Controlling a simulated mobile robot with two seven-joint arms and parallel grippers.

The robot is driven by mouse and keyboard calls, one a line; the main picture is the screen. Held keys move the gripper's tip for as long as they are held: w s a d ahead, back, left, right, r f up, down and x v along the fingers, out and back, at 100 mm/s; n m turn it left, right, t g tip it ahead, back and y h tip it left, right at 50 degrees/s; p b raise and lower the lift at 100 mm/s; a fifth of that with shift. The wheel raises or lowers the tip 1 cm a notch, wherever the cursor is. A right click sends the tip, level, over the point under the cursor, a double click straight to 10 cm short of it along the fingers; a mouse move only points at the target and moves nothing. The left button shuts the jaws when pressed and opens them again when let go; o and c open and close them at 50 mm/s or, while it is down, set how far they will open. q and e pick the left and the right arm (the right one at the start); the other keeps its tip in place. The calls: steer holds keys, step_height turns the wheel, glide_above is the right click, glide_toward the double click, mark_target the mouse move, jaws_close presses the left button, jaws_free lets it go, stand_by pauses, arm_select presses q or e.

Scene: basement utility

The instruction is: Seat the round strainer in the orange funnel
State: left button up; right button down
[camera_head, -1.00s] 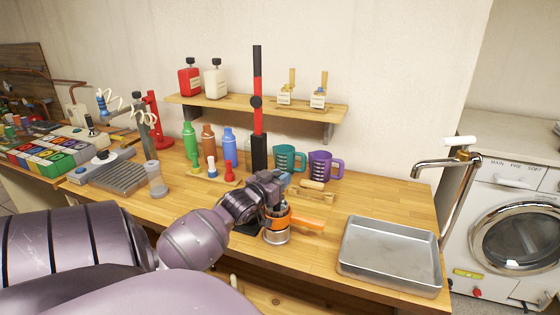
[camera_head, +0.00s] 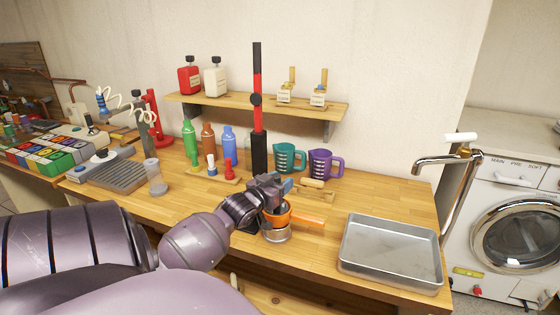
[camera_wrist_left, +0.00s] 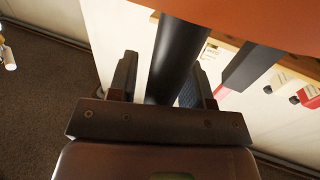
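The orange funnel (camera_head: 306,221) is on the wooden bench, its handle-like bar pointing right. A silver round metal body (camera_head: 277,237) shows just below its orange ring; I cannot tell whether this is the strainer or a cup under it. My left gripper (camera_head: 284,187) is directly above the ring and hides its mouth. In the left wrist view a dark cylinder (camera_wrist_left: 176,55) stands between my parted fingers (camera_wrist_left: 160,85), with a clear gap on the left finger's side. A wide orange surface (camera_wrist_left: 250,18) fills the top edge there. My right gripper is out of view.
A black and red post (camera_head: 258,120) rises close behind the gripper. Teal (camera_head: 288,160) and purple (camera_head: 322,164) measuring jugs stand behind. A metal tray (camera_head: 391,254) lies to the right. Bottles (camera_head: 189,140) and a small peg rack (camera_head: 213,176) are to the left.

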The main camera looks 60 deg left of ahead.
arm_select(q)
steer(key=shift+o, duration=0.7)
steer(key=b+v, duration=0.1)
steer(key=v, duration=0.9)
steer(key=shift+s, duration=0.4)
steer(key=shift+d, duration=0.1)
